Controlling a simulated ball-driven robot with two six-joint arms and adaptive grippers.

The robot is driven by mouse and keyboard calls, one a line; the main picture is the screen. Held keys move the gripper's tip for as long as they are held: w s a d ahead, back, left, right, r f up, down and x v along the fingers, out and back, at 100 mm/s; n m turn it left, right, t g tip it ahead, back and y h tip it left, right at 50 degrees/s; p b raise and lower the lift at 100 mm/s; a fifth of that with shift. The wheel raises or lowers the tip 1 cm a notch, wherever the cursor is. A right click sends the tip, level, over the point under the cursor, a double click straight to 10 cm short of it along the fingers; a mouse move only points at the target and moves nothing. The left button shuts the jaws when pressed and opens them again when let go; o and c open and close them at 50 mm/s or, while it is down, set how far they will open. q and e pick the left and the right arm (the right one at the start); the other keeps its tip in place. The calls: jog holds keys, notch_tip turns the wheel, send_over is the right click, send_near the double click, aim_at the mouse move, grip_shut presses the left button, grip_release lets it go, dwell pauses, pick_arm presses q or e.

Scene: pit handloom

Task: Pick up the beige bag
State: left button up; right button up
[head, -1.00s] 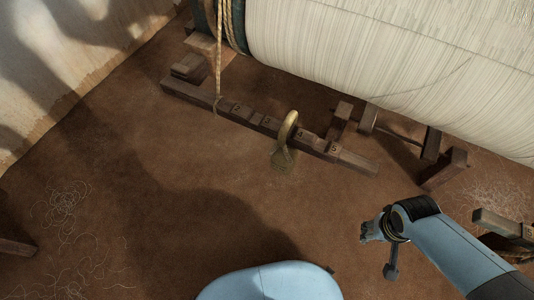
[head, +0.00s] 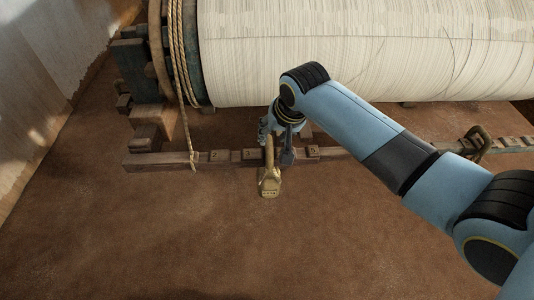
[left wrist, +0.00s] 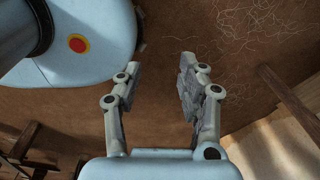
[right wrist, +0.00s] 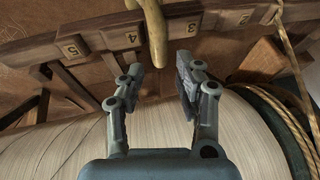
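No clear beige bag shows. A tan-gold piece with a tall curved neck and a broader lower end (head: 269,184) stands on the floor against the numbered wooden rail. In the right wrist view its curved neck (right wrist: 155,35) lies ahead, its tip between my fingertips in the picture; I cannot tell whether they touch. My right gripper (right wrist: 160,68) is open and empty; in the head view it (head: 277,142) is at the rail, just behind the neck and partly hidden by its own wrist.
The numbered rail (head: 220,156) runs across the floor. Behind it is the large roller of pale threads (head: 360,50), with a rope (head: 184,110) hanging at its left end. A dark curved piece (head: 478,143) sits on the rail at right. The front floor is clear.

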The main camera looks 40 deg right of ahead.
aim_at(270, 141)
jog(key=shift+x, duration=0.9)
jog(key=b+x, duration=0.2)
jog(key=x, duration=0.3)
jog(key=shift+w+d, duration=0.1)
jog(key=shift+c, duration=0.6)
pick_arm(q)
jog(key=shift+s+a+f, duration=0.1)
jog(key=shift+a+f, duration=0.2)
jog(key=shift+f, duration=0.25)
jog(key=shift+s+a+f, duration=0.1)
jog(key=shift+a+f, duration=0.15)
jog(key=shift+f, duration=0.3)
pick_arm(e)
grip_shut()
